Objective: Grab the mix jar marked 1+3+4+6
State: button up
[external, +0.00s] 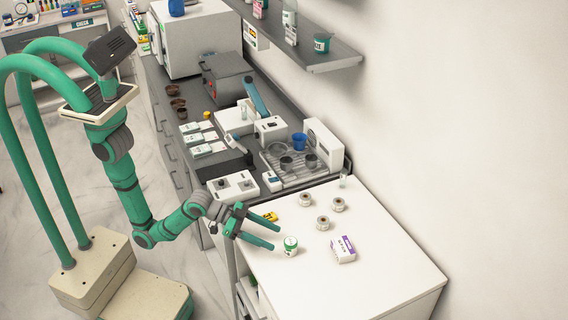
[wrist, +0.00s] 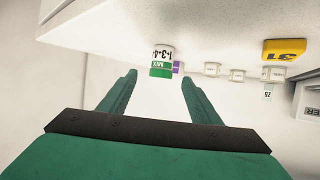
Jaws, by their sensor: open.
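The mix jar (external: 290,246) is a small white and green jar on the white table top. In the wrist view the jar (wrist: 162,62) carries a green label reading MIX and black marking that starts "1+3+4"; the rest is cut off from sight. My gripper (external: 276,240) is open, its two green fingers pointing toward the jar. In the wrist view my gripper (wrist: 158,80) has the jar just beyond and between its fingertips. I see no contact with it.
A white and purple box (external: 343,249) stands right of the jar. Several small white jars (external: 323,223) stand behind it. A yellow tag marked 31 (wrist: 284,49) shows in the wrist view. The white table (external: 390,278) is clear at the front right. A wall shelf (external: 330,60) hangs above.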

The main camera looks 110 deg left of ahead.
aim_at(290, 244)
jog(key=x, duration=0.8)
jog(key=shift+a, duration=0.15)
jog(key=c, duration=1.1)
